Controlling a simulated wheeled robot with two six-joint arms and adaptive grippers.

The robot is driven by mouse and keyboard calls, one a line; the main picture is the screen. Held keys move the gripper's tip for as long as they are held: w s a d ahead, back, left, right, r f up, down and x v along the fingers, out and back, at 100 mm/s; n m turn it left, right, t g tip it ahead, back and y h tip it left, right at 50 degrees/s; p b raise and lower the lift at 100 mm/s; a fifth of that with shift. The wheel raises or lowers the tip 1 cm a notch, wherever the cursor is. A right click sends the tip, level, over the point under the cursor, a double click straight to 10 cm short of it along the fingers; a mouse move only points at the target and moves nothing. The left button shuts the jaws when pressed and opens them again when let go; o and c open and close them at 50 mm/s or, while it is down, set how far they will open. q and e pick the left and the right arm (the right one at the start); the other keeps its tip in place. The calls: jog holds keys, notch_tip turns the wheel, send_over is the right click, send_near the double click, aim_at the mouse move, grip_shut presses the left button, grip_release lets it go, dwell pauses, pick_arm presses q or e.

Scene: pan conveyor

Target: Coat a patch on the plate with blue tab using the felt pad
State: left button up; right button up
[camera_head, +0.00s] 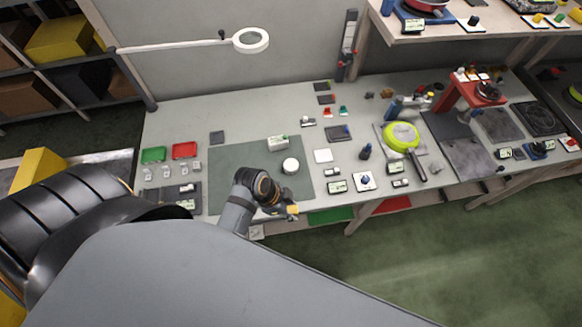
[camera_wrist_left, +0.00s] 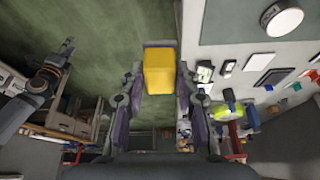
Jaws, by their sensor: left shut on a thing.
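My left gripper (camera_head: 291,210) is over the front edge of the workbench, just beyond the green-grey mat (camera_head: 232,160). It is shut on a yellow block (camera_head: 293,209), which also shows between the fingers in the left wrist view (camera_wrist_left: 158,70). I cannot tell whether this block is the felt pad. A dark flat plate (camera_head: 338,133) lies right of the mat and seems to have a small blue mark at its edge. Other dark plates (camera_head: 325,99) lie behind it. A dark arm with its end (camera_wrist_left: 66,47) shows small in the left wrist view, apparently my right one.
A round white pot (camera_head: 290,166) and a small labelled box (camera_head: 277,142) stand on the mat. Green (camera_head: 154,155) and red (camera_head: 185,150) trays lie at the left. A lime-green pan (camera_head: 401,136) and a red stand (camera_head: 462,93) are at the right. A magnifier lamp (camera_head: 250,40) hangs above.

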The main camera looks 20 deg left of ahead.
dwell(0.3)
pick_arm(q)
jog(key=w+f, duration=0.2)
jog(key=w, duration=0.3)
jog(key=b, duration=0.1)
send_over(295, 165)
jog(key=a, duration=0.2)
jog(key=shift+s+d+f, duration=0.25)
jog(key=shift+s+f, duration=0.05)
jog(key=shift+f, duration=0.4)
notch_tip(295, 165, down, 6)
jog(key=b, duration=0.6)
jog(key=shift+b, duration=0.3)
jog(key=shift+f, duration=0.4)
